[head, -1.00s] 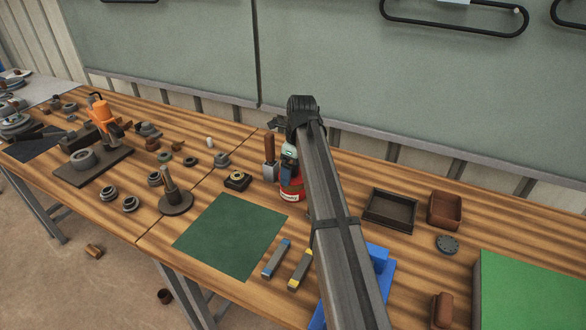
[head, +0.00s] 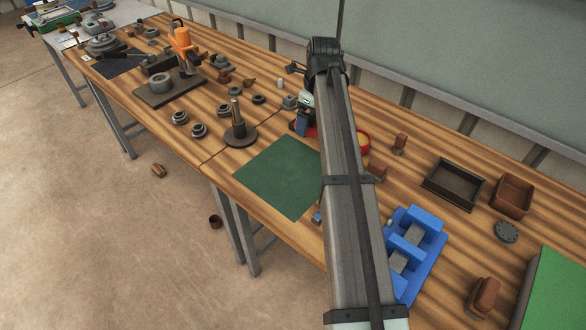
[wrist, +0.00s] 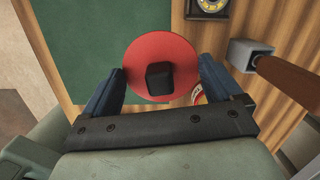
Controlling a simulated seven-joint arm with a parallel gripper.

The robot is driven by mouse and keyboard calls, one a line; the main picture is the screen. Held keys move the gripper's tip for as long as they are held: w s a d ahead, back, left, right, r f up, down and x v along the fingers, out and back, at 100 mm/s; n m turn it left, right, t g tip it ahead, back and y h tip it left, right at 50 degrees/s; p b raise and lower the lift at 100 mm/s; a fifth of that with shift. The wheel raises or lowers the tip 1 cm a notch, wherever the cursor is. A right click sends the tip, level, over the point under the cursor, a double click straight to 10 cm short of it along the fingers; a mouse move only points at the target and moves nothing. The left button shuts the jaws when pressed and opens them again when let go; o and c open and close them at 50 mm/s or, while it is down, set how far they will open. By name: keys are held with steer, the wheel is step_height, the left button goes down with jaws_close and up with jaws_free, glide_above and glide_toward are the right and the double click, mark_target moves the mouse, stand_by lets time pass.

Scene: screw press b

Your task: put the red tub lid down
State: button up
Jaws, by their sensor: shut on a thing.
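The red tub lid (wrist: 140,60) is a round disc with a dark block-like knob (wrist: 159,76) at its middle. In the wrist view my gripper (wrist: 161,77) is shut on it, with a blue finger on either side. The lid appears over the right edge of the green mat (wrist: 80,45). In the head view a red sliver of the lid (head: 311,132) shows beside my arm, which hides most of it. An open round tub with a red rim (head: 364,141) stands just right of my arm. I cannot tell the lid's height above the bench.
The green mat (head: 275,177) has bare surface left of my arm. A blue fixture (head: 424,240) and dark tray (head: 454,184) lie to the right. A grey block (wrist: 247,55) is near my gripper.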

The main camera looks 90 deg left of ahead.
steer(key=r, duration=0.1)
glide_above(289, 171)
steer(key=a, duration=0.2)
steer(key=shift+d+m, duration=1)
steer(key=shift+d, duration=0.2)
steer(key=shift+w+f, duration=0.1)
steer(key=shift+f, duration=5.1)
steer(key=o, duration=0.7)
steer(key=shift+f, duration=0.15)
steer(key=shift+o, duration=0.6)
step_height(289, 171, up, 12)
steer(key=w+d, duration=0.1)
